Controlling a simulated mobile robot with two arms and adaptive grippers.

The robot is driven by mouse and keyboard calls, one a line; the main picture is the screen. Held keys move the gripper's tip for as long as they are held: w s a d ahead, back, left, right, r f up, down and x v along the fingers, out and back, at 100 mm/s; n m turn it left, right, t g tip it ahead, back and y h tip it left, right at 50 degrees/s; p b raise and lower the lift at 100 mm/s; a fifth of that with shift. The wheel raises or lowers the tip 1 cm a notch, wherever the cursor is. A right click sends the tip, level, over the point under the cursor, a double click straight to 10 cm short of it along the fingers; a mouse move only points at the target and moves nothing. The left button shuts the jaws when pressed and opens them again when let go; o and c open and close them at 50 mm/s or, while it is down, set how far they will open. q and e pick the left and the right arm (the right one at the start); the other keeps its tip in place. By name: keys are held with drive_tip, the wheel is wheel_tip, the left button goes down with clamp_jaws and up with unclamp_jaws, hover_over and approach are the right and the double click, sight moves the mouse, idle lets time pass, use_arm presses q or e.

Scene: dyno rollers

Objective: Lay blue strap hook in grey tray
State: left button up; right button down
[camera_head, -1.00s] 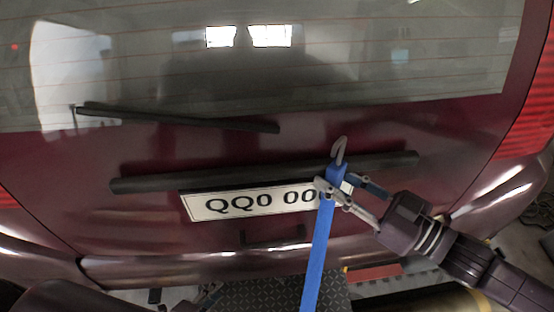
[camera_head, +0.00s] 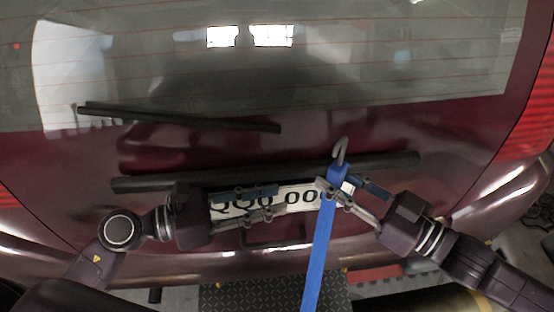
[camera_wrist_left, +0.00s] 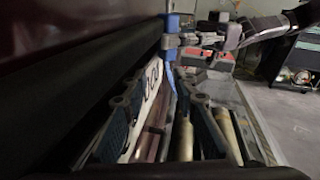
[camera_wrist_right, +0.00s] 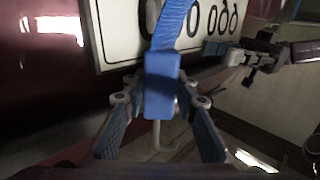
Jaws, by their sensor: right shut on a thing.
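The blue strap (camera_head: 320,255) hangs down from a grey metal hook (camera_head: 340,150) in front of the car's licence plate. My right gripper (camera_head: 336,188) is shut on the strap just below the hook, with the hook pointing up. In the right wrist view the blue strap end (camera_wrist_right: 161,85) sits between the fingers. My left gripper (camera_head: 280,203) is open and empty, in front of the plate to the left of the strap, apart from it. In the left wrist view its two fingers (camera_wrist_left: 155,110) are spread, with the blue strap beyond them. I cannot make out the grey tray.
The dark red car's rear (camera_head: 90,155) fills the space ahead, with a wiper (camera_head: 180,119), a dark trim bar and the licence plate (camera_head: 300,195). A dark treaded plate (camera_head: 265,292) lies below the bumper.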

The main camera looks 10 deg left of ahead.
use_arm(q)
drive_tip(key=m+h, duration=0.2)
approach(341, 154)
drive_tip(key=a, duration=0.1)
drive_tip(key=x, duration=1.1)
drive_tip(key=shift+d, duration=0.3)
drive_tip(key=shift+c, duration=0.3)
drive_tip(key=shift+s, duration=0.1)
clamp_jaws()
use_arm(e)
drive_tip(key=c, duration=1.5)
unclamp_jaws()
drive_tip(key=shift+o, duration=0.2)
